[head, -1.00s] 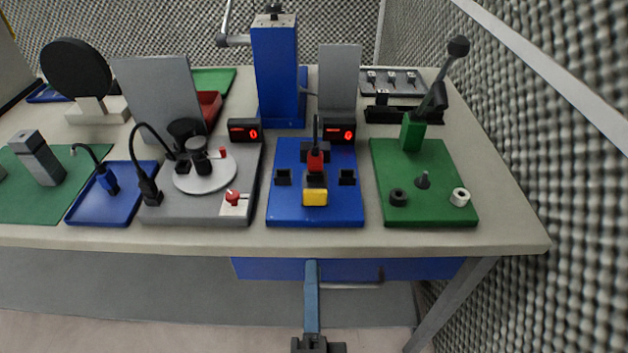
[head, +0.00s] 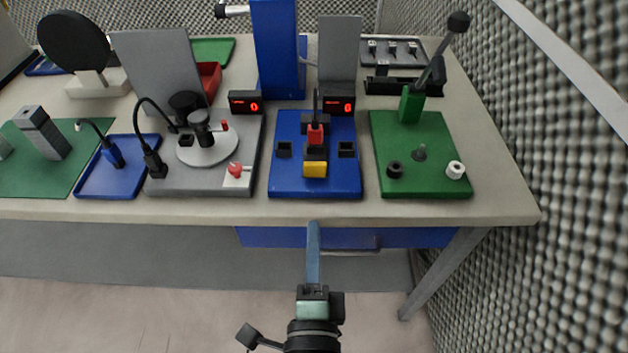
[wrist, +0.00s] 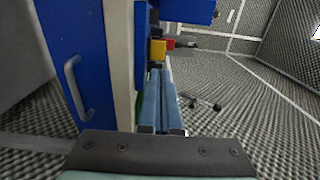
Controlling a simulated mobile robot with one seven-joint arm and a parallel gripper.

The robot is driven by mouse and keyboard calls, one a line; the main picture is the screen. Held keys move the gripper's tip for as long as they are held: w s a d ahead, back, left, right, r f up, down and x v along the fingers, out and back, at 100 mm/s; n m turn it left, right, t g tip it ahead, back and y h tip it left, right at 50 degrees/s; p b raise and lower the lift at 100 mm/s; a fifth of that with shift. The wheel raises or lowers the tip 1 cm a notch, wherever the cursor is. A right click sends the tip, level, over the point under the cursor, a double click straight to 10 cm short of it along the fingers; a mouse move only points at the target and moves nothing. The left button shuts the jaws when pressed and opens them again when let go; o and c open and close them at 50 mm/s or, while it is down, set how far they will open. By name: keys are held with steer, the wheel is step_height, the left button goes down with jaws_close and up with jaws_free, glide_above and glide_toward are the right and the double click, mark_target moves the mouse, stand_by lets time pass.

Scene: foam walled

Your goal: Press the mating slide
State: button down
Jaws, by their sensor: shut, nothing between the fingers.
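The mating slide seems to be the yellow block (head: 315,169) on the blue fixture plate (head: 290,182). A red part (head: 315,134) stands upright behind it, with a black block between them. In the wrist view, which is turned sideways, the yellow block (wrist: 158,50) and red part (wrist: 170,43) show beyond my fingertips. My gripper (head: 313,228) is shut and empty. In the head view its fingers point toward the blue fixture, at the table's front edge. The shut fingers also show in the wrist view (wrist: 160,74), apart from the yellow block.
The table's front edge (head: 420,216) and a blue drawer (head: 270,236) with a handle lie near my gripper. A grey fixture (head: 205,188) stands left, a green fixture (head: 430,186) right. A blue press column (head: 276,60) stands behind. A foam wall bounds the right.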

mark_target(314, 169)
steer(key=w, duration=1)
steer(key=shift+w+p, duration=0.3)
steer(key=shift+w+r+p, duration=0.2)
steer(key=shift+w+p, duration=0.1)
steer(key=shift+w, duration=1.25)
steer(key=shift+s+p, duration=0.1)
steer(key=shift+p, duration=0.2)
